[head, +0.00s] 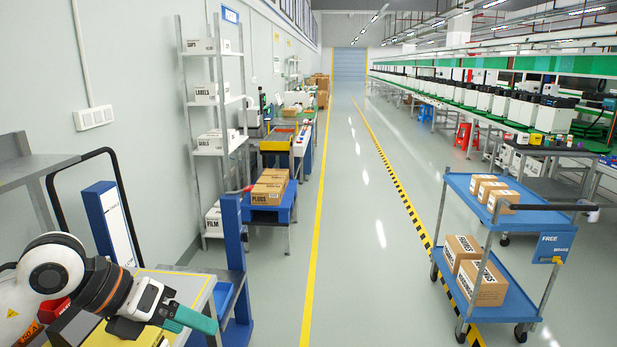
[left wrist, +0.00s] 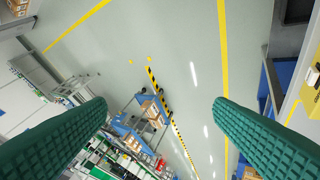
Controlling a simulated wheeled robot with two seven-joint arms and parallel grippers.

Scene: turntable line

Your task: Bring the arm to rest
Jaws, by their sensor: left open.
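My left arm comes in at the lower left of the head view. Its gripper (head: 190,318) has green fingers and points to the right, beside a workbench with a yellow top edge. In the left wrist view the two green ribbed fingers of my left gripper (left wrist: 160,135) stand wide apart with nothing between them. My right gripper is in neither view.
A blue post (head: 233,260) and a grey-topped bench (head: 205,284) stand close by my left gripper. A blue cart (head: 510,222) with cardboard boxes stands at the right. Shelving (head: 212,105) lines the left wall. The middle aisle floor (head: 365,270) is clear.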

